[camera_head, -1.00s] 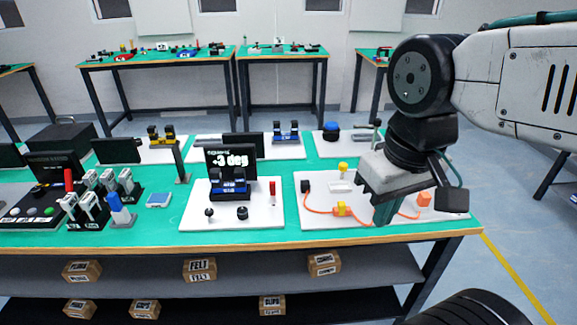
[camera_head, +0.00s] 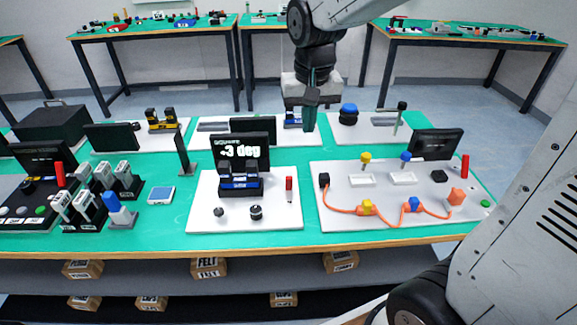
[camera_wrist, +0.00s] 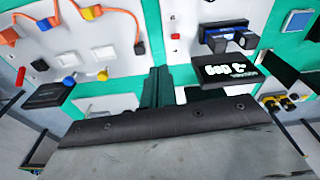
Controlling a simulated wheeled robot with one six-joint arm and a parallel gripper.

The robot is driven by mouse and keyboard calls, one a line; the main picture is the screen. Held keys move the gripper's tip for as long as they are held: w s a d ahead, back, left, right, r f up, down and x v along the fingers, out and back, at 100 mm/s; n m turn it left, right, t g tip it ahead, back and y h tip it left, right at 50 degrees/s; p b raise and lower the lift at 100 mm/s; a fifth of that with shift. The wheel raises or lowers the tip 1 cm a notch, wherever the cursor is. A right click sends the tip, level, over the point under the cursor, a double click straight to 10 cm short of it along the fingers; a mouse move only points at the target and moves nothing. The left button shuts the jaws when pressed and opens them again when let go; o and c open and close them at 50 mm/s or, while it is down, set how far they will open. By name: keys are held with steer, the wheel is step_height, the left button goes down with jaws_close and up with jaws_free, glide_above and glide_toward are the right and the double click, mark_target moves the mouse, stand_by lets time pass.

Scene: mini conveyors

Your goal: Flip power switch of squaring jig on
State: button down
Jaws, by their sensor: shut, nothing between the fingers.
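The squaring jig is a white board (camera_head: 270,215) with a dark screen (camera_head: 240,150) reading about "+3 deg", a blue and black fixture (camera_head: 239,182) and two black knobs (camera_head: 256,212). A red lever switch (camera_head: 289,184) stands at the board's right side.
To the right is a white board (camera_head: 335,218) with an orange cable, coloured plugs and a dark screen (camera_head: 436,145). More boards stand behind.

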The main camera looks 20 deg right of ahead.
steer(key=m, duration=0.1)
glide_above(289, 183)
steer(key=w+d, duration=0.2)
steer(key=w, duration=0.2)
step_height(289, 183, down, 6)
steer(key=r, duration=0.1)
steer(key=f, duration=0.7)
steer(key=s+a+f, duration=0.1)
steer(key=f, duration=0.3)
steer(key=shift+f, duration=0.35)
steer(key=shift+s+a+f, duration=0.15)
steer(key=shift+s+f, duration=0.05)
steer(key=shift+s, duration=0.25)
